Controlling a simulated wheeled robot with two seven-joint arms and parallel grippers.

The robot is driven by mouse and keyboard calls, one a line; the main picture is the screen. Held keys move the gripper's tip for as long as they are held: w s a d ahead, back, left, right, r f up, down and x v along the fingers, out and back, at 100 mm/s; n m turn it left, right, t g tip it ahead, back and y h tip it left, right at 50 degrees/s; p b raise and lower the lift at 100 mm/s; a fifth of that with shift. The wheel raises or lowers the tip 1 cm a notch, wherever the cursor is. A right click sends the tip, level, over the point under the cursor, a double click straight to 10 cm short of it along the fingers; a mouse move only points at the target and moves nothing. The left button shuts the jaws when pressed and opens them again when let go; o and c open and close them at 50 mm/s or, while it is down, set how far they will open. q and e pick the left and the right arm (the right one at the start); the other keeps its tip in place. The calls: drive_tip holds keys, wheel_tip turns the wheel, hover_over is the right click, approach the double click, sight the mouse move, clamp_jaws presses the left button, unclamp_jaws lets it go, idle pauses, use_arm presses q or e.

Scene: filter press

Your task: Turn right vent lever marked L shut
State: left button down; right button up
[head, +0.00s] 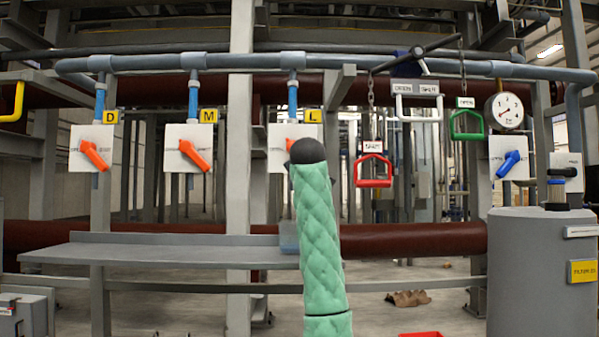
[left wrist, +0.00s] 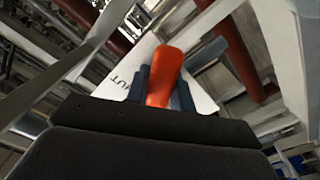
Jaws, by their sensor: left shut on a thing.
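The panel marked L (head: 311,116) is the rightmost of the three orange-lever panels. Its white plate (head: 279,150) is partly covered by my left arm, and only a bit of its orange lever (head: 289,144) shows. In the left wrist view the orange lever (left wrist: 165,70) stands between the two dark fingers of my left gripper (left wrist: 161,91), which is shut on it. Part of the plate lettering, "UT", shows beside the lever. In the head view my green-sleeved left arm hides the fingers. My right gripper is in neither view.
Panels D (head: 91,148) and M (head: 188,148) with tilted orange levers are at left. A red handle (head: 374,183), a green handle (head: 466,136) and a blue-lever panel (head: 509,158) are at right. A grey shelf (head: 160,256) runs below the panels.

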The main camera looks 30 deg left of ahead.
use_arm(q)
drive_tip(key=shift+w+d+r+n, duration=0.15)
drive_tip(key=shift+d+n, duration=0.05)
drive_tip(key=shift+n, duration=0.35)
drive_tip(key=shift+w+d+r+n, duration=0.1)
drive_tip(key=shift+d+r+n, duration=0.1)
drive_tip(key=shift+n, duration=0.35)
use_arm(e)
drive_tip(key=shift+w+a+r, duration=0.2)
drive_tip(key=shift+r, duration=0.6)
use_arm(q)
drive_tip(key=c, duration=1.2)
unclamp_jaws()
drive_tip(key=shift+s, duration=0.1)
drive_tip(key=shift+r, duration=0.15)
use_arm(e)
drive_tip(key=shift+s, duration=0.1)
use_arm(q)
drive_tip(key=shift+b, duration=0.3)
